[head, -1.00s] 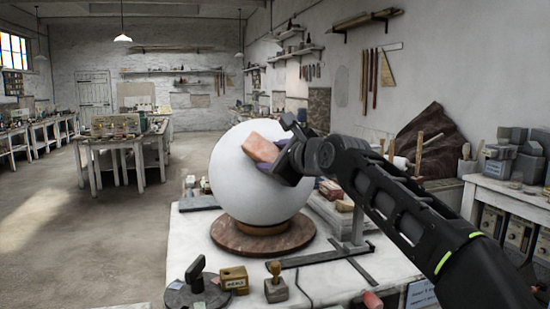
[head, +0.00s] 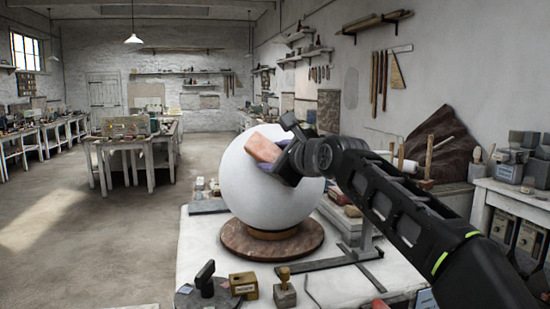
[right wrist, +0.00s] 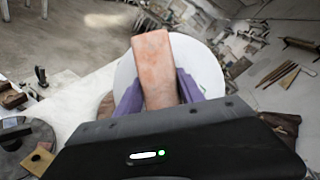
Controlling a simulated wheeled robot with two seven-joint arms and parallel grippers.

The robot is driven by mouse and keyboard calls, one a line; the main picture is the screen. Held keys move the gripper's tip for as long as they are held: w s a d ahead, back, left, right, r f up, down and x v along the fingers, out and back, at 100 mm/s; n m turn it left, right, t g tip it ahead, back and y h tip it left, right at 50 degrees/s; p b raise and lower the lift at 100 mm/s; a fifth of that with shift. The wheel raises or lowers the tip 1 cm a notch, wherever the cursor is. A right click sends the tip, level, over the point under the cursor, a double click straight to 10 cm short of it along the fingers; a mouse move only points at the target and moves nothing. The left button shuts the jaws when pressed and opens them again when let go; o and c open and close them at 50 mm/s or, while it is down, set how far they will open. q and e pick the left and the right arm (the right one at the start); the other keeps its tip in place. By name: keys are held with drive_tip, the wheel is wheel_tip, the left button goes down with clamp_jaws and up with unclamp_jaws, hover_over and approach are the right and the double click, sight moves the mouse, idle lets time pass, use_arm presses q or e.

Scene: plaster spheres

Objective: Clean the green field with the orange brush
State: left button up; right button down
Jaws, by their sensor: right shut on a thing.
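A large white plaster sphere (head: 248,190) stands on a round brown turntable (head: 240,243) on the white worktable. My right gripper (head: 280,158) is at the sphere's upper right side in the head view, shut on an orange-pink block (head: 264,147), which may be the brush; no bristles show. In the right wrist view the block (right wrist: 155,70) sits between two purple fingers, with the sphere (right wrist: 205,70) behind it. I cannot tell whether the block touches the sphere. My left gripper is not in view.
At the table's (head: 200,235) front are a dark round plate with a black handle (head: 205,280), a small tan box (head: 243,285) and a wooden-knobbed stamp (head: 285,292). A dark metal stand (head: 330,262) is right of the turntable. Open floor (head: 100,250) lies left.

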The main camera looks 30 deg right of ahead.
drive_tip(key=shift+s+d+f+b, duration=0.45)
drive_tip(key=shift+b, duration=0.1)
drive_tip(key=shift+s+d+f, duration=0.15)
drive_tip(key=shift+s+d, duration=0.05)
drive_tip(key=shift+s, duration=0.05)
drive_tip(key=shift+s+d+f+b, duration=0.65)
drive_tip(key=shift+d+b, duration=0.05)
drive_tip(key=shift+b, duration=0.15)
drive_tip(key=shift+w+a+r, duration=0.1)
drive_tip(key=shift+r, duration=0.05)
drive_tip(key=shift+w+a+r+p, duration=0.55)
drive_tip(key=shift+a+p, duration=0.05)
drive_tip(key=shift+p, duration=0.15)
